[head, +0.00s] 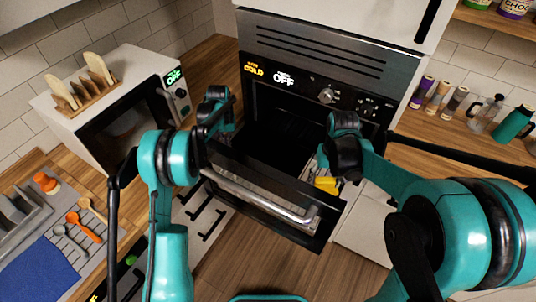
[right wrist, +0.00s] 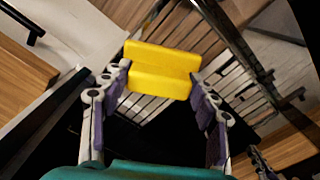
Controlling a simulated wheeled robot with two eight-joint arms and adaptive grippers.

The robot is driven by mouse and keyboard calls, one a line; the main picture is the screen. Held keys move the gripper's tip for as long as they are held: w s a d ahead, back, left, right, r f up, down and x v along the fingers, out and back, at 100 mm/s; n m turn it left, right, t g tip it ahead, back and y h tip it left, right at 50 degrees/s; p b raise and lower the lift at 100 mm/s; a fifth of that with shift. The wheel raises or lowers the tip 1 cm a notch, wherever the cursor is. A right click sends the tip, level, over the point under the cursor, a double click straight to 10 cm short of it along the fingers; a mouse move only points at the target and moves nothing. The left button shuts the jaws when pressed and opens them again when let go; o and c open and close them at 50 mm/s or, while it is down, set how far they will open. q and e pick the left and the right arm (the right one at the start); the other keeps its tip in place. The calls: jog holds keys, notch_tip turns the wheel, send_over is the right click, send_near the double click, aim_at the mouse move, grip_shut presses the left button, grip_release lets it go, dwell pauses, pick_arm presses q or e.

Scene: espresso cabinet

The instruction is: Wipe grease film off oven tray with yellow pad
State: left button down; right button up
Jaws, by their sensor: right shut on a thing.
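The yellow pad (head: 326,184) is at my right gripper, over the right part of the open oven. In the right wrist view the pad (right wrist: 160,58) is between the two fingers of my right gripper (right wrist: 160,82), which is shut on it. A dark, flat area (head: 268,150) inside the oven may be the oven tray; its edges are hard to make out. I cannot see a grease film. My left gripper (head: 214,118) is at the oven's left side, dark and partly hidden, so its finger state is unclear.
The oven door (head: 270,200) is open, its handle (head: 262,196) towards me. Wire rack bars (right wrist: 145,105) show below the pad. A microwave (head: 115,115) stands left, and a jug (head: 484,113) and a teal flask (head: 514,124) stand on the right counter.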

pick_arm(q)
jog(key=shift+f, duration=0.4)
pick_arm(e)
jog(key=shift+f, duration=0.3)
pick_arm(q)
jog(key=shift+r, duration=0.1)
